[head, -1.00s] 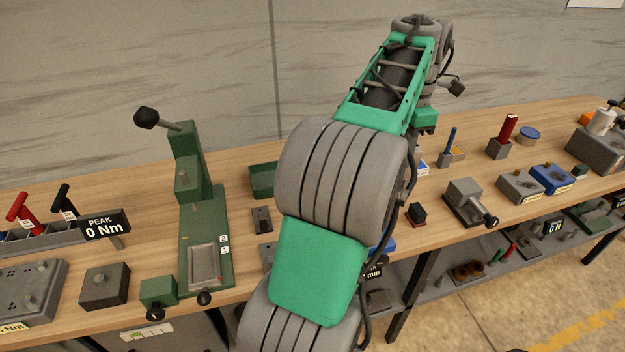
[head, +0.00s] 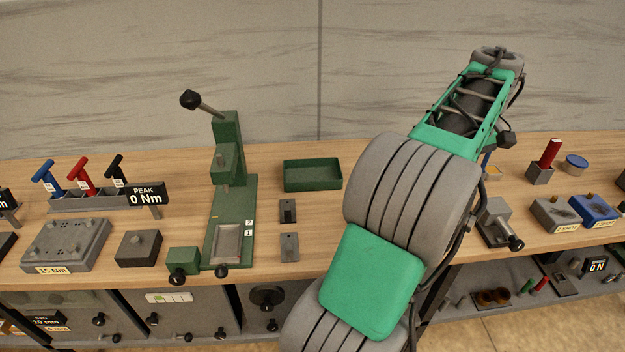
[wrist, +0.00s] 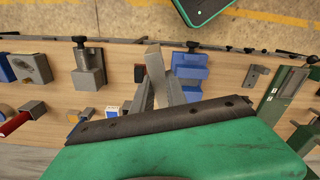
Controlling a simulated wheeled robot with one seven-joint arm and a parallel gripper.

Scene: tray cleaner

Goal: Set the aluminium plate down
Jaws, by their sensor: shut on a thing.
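In the wrist view my gripper (wrist: 157,88) is shut on a light grey flat piece, which looks like the aluminium plate (wrist: 154,62). The plate sticks out past the fingertips, and its lower part is hidden between the fingers. It appears above the wooden bench; I cannot tell whether it touches anything. In the head view my gripper and the held plate are hidden behind my arm. Two small grey plates with holes, a darker one (head: 288,211) and a lighter one (head: 290,247), lie on the bench left of my arm.
A green press (head: 227,190) with a lever stands on the bench, with a green open tray (head: 313,175) to its right. A blue block (wrist: 190,68) is close right of the held plate in the wrist view. A grey clamp (wrist: 88,70) stands to the left. Bare wood shows between the fixtures.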

